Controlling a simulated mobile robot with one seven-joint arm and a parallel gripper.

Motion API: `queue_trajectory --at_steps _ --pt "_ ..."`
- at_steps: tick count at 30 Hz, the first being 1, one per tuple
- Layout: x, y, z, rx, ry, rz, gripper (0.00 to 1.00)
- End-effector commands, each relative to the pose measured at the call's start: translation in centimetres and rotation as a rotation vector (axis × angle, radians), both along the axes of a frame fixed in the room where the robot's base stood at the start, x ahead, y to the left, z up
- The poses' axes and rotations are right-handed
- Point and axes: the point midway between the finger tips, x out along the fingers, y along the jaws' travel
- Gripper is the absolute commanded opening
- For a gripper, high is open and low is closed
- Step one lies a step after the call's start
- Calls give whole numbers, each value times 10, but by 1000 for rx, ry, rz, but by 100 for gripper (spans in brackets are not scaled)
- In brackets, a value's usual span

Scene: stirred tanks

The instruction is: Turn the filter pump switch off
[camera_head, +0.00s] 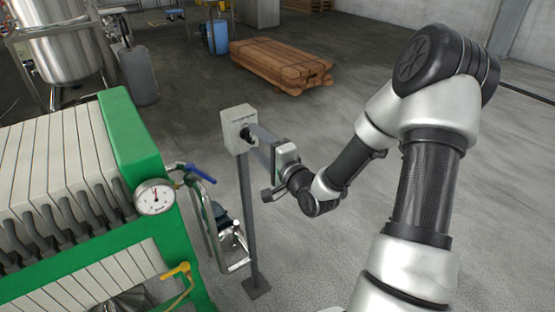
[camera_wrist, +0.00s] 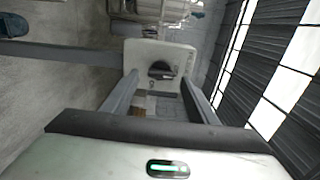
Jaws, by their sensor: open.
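The filter pump switch is a pale box (camera_head: 234,118) on a thin grey post, left of my arm in the head view. It also shows in the wrist view (camera_wrist: 145,53), with a dark rotary knob (camera_wrist: 160,69) on its face. My gripper (camera_head: 253,135) is right at the front of the box, pointing at the knob. In the wrist view my gripper (camera_wrist: 160,80) is open, one finger on each side of the knob. I cannot tell whether the fingers touch it. The knob's markings are too small to read.
A green-framed filter press (camera_head: 165,210) with a pressure gauge (camera_head: 154,197) and blue-handled valve (camera_head: 200,172) stands close left of the post (camera_head: 249,230). A wooden pallet stack (camera_head: 280,66) lies behind. The floor right of the post is clear.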

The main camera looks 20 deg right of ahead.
Motion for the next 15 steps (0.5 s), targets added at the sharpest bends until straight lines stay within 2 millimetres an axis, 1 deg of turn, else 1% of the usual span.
queue_trajectory --at_steps 12,13,15 --pt "-96 -32 0 1 4 -5 53" --pt "-102 -34 7 4 6 -4 53" --pt "-112 -37 8 7 8 -3 53"
